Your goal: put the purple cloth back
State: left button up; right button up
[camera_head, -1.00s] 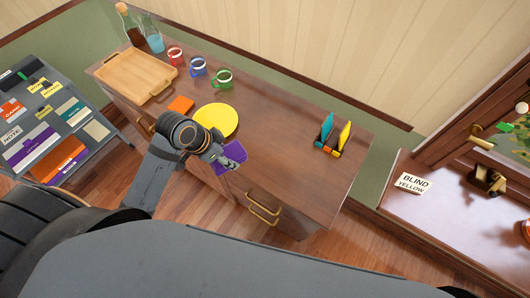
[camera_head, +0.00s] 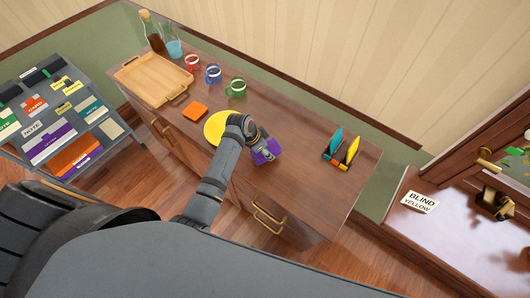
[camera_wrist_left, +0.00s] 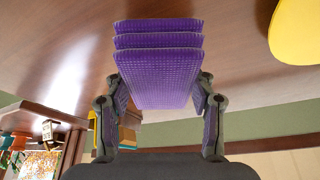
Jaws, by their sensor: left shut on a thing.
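The purple cloth (camera_head: 265,152) is a folded, layered pad. My left gripper (camera_head: 258,143) is shut on it above the front part of the brown cabinet top. In the left wrist view the purple cloth (camera_wrist_left: 158,62) sits between the two fingers of my left gripper (camera_wrist_left: 158,95), its layers facing the camera. I cannot tell whether the cloth touches the wood. A yellow round thing (camera_head: 217,128) lies just left of the gripper and also shows in the left wrist view (camera_wrist_left: 297,30). My right gripper is not in view.
A grey rack (camera_head: 100,150) stands left. A "BLIND YELLOW" card (camera_head: 420,202) lies right.

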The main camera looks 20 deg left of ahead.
pick_arm(q)
jog(key=shift+s+f, duration=0.15)
jog(key=shift+f, duration=1.1)
jog(key=shift+a, duration=0.1)
jog(key=shift+f, duration=0.2)
jog(key=o, duration=1.1)
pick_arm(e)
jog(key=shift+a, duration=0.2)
pick_arm(q)
jog(key=shift+r, duration=0.1)
